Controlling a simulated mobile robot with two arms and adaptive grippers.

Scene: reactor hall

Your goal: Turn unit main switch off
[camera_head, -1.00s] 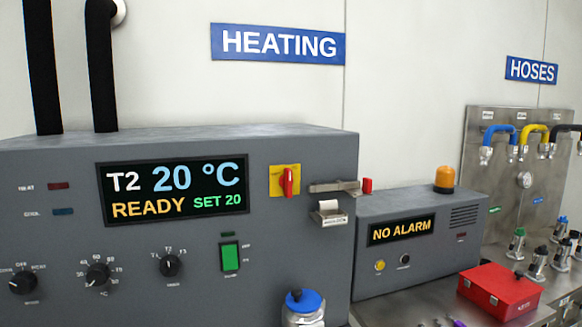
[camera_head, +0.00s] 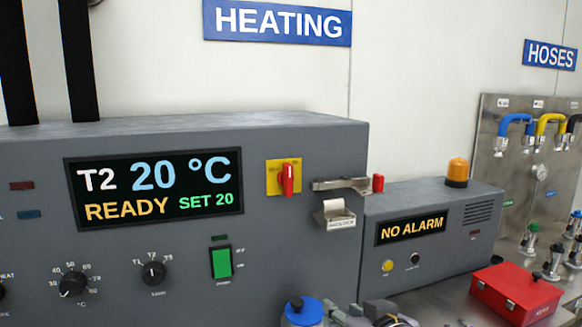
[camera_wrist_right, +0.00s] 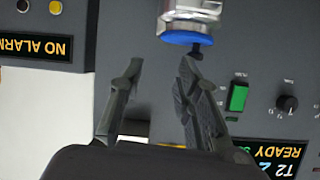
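The unit main switch (camera_head: 287,179) is a red handle on a yellow plate, on the front of the grey heating unit (camera_head: 300,270). Its handle stands upright. The unit's display (camera_head: 155,192) reads T2 20 °C, READY, SET 20. My right gripper (camera_head: 372,314) shows at the bottom edge of the head view, below and right of the switch, not touching it. In the upside-down right wrist view its two fingers (camera_wrist_right: 160,66) are apart with nothing between them. The switch is not clearly visible there. My left gripper is not in view.
A blue-lidded vessel (camera_head: 303,312) stands close left of my right gripper. A metal latch with a red tip (camera_head: 345,185) and a label printer (camera_head: 335,215) sit right of the switch. The alarm box (camera_head: 440,265) and a red case (camera_head: 515,292) are further right.

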